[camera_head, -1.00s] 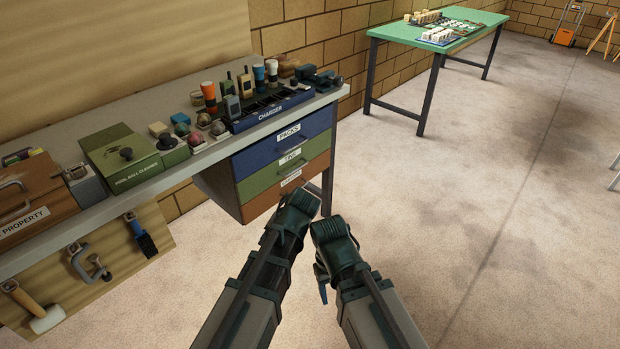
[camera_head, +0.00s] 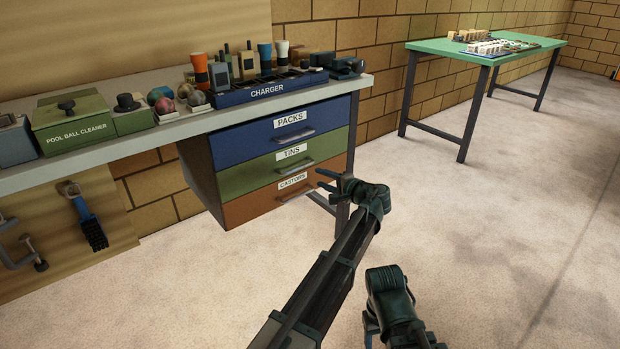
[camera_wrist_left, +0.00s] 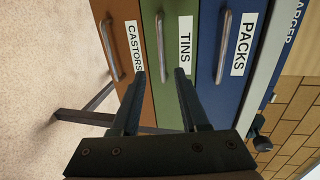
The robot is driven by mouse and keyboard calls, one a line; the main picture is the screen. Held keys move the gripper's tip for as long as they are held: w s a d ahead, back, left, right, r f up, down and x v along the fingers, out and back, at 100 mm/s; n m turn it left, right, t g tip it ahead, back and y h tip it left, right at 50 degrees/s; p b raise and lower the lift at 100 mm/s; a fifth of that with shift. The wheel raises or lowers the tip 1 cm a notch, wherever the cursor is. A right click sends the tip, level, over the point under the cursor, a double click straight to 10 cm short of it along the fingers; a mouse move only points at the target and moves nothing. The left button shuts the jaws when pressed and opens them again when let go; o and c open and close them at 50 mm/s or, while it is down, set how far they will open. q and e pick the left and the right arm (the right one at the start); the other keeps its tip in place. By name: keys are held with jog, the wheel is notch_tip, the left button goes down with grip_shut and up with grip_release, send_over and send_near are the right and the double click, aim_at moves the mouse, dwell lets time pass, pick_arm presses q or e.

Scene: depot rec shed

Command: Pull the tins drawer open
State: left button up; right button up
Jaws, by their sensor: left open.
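The tins drawer (camera_head: 255,176) is the green middle drawer under the bench, with a white TINS label and a bar handle (camera_head: 295,166). It looks shut, flush with the drawers above and below. In the left wrist view the tins drawer (camera_wrist_left: 168,95) is straight ahead, its handle (camera_wrist_left: 160,48) upright in the picture. My left gripper (camera_head: 325,181) is in front of the drawer unit, low and to the right; in the wrist view its open, empty fingers (camera_wrist_left: 160,75) point at the drawer, apart from the handle. My right gripper (camera_head: 370,326) hangs low, mostly hidden by its arm.
The blue packs drawer (camera_head: 250,142) is above and the orange castors drawer (camera_head: 250,207) below, both shut. The bench top (camera_head: 185,126) carries a charger (camera_head: 268,91) and several small items. A green table (camera_head: 440,47) stands back right. The floor in front is clear.

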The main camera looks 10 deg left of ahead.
aim_at(299, 168)
pick_arm(q)
jog(key=b+x, duration=0.2)
jog(key=x, duration=1.2)
jog(key=shift+w+d+r+b, duration=0.1)
jog(key=shift+b, duration=0.25)
jog(key=shift+c, duration=0.3)
grip_shut()
dwell(0.7)
